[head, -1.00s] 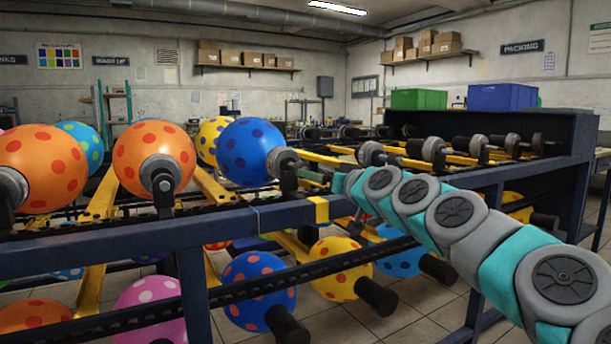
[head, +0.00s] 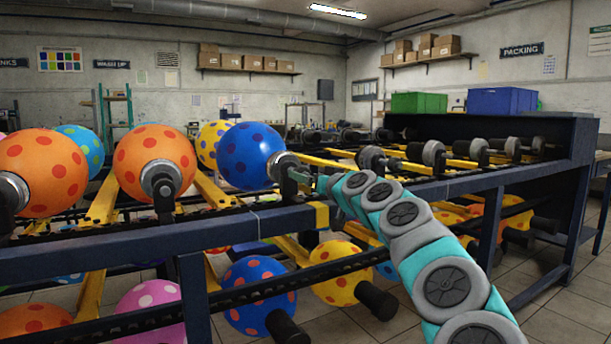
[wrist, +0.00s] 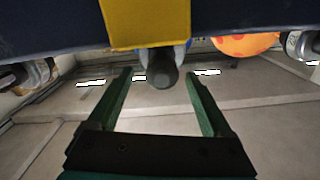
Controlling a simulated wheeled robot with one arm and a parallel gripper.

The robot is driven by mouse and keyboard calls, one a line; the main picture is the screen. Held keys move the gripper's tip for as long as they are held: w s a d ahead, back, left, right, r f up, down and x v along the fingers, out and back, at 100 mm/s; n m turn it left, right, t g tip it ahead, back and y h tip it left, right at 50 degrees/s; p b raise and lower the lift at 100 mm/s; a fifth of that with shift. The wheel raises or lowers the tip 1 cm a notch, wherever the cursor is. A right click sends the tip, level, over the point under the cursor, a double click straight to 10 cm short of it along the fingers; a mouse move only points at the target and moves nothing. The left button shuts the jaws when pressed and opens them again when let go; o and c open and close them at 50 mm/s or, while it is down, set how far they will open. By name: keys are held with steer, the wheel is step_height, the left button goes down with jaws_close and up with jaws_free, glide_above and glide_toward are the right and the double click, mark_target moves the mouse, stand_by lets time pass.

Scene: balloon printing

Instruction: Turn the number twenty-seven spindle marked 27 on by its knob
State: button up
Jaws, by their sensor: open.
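In the head view, my gripper (head: 304,177) is at the blue ball's spindle (head: 285,166), just above the navy front rail; its fingers are small there. In the wrist view, my gripper (wrist: 158,76) is open, with one green finger on each side of a dark round knob (wrist: 162,68). Gaps show on both sides, so the fingers seem apart from it. The knob sticks out below a yellow plate (wrist: 145,22) on a navy beam. I can read no number 27 in either view.
The navy rail (head: 150,243) runs across the front. A blue dotted ball (head: 247,155) and an orange ball (head: 153,158) sit on spindles to the left. Bare spindles (head: 433,153) line the right. More balls hang below the rail. Tiled floor is free at lower right.

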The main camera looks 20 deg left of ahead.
steer(key=shift+w+a, duration=0.35)
steer(key=shift+w+a+r, duration=0.1)
steer(key=shift+w+a, duration=0.05)
steer(key=shift+a, duration=0.25)
jaws_close()
stand_by(0.6)
